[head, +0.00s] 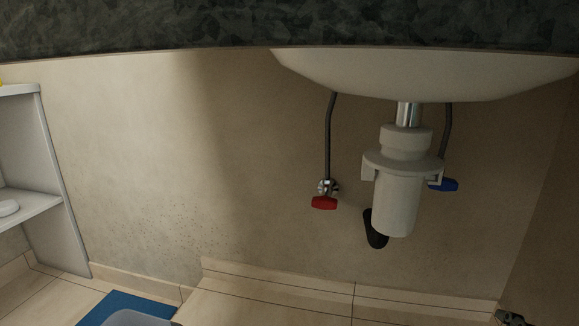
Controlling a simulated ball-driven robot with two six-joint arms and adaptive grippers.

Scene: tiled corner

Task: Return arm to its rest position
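A small dark mechanical part (511,318) shows at the bottom right edge of the head view. It looks like the tip of my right gripper, but most of it is cut off by the frame, so its fingers cannot be judged. It appears apart from the pipes and the basin. My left gripper is not seen in the head view.
A white sink basin (420,75) hangs under a dark countertop (280,25). Below are a white drain trap (395,205), a red valve handle (324,203) and a blue one (448,185). White shelving (62,190) stands left. A blue mat (122,304) lies on the tiled floor.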

